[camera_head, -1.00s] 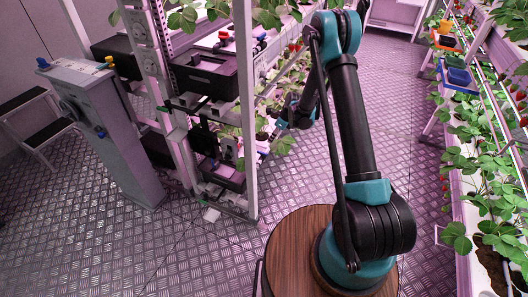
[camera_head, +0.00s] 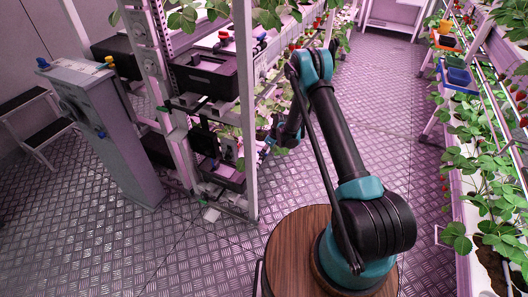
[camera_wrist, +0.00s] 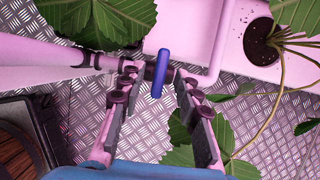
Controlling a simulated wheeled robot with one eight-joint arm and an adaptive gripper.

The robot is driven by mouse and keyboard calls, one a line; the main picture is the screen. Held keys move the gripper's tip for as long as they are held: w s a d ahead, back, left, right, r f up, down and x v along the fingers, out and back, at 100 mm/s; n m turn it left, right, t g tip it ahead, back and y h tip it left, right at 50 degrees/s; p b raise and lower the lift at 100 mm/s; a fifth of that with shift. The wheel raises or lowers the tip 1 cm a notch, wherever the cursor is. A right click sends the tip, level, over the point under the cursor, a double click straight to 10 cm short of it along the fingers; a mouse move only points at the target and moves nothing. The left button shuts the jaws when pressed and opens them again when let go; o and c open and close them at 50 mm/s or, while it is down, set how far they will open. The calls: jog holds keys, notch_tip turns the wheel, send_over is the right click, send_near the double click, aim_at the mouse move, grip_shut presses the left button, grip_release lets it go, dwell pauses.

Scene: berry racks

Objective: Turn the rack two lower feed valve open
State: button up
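The blue valve handle (camera_wrist: 159,74) stands upright in the picture in the wrist view, on a pale pipe (camera_wrist: 50,53) with dark fittings. My gripper (camera_wrist: 156,86) is open. Its two dark padded fingers stand to the left and right of the handle, with a gap on both sides and nothing held. The handle lies near the fingertips; whether it is between them in depth I cannot tell. In the head view my wrist (camera_head: 287,132) reaches the right side of the middle rack (camera_head: 246,110), low among the leaves; the valve cannot be made out there.
Strawberry leaves (camera_wrist: 182,145) lie close beside and below the right finger. A white planter (camera_wrist: 236,60) with a soil hole is at the upper right. A grey cabinet (camera_head: 108,130) stands left of the rack. The metal floor (camera_head: 390,110) of the aisle is clear.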

jog(key=shift+c, duration=0.4)
grip_shut()
jog(key=n, duration=0.1)
jog(key=n+g, duration=0.1)
jog(key=n, duration=0.1)
jog(key=shift+w+n, duration=0.2)
jog(key=shift+n, duration=0.1)
jog(key=n+g, duration=0.1)
jog(key=n, duration=0.1)
jog(key=n+g, duration=0.1)
jog(key=n, duration=0.1)
jog(key=shift+w+n, duration=0.2)
jog(key=shift+n, duration=0.1)
jog(key=n+g, duration=0.1)
jog(key=n, duration=0.3)
jog(key=shift+w+a+g+h, duration=0.15)
jog(key=shift+a+g+h, duration=0.05)
jog(key=shift+g+h, duration=0.2)
jog(key=shift+w+n+g+h, duration=0.1)
jog(key=shift+n+g+h, duration=0.4)
jog(key=shift+n, duration=1.6)
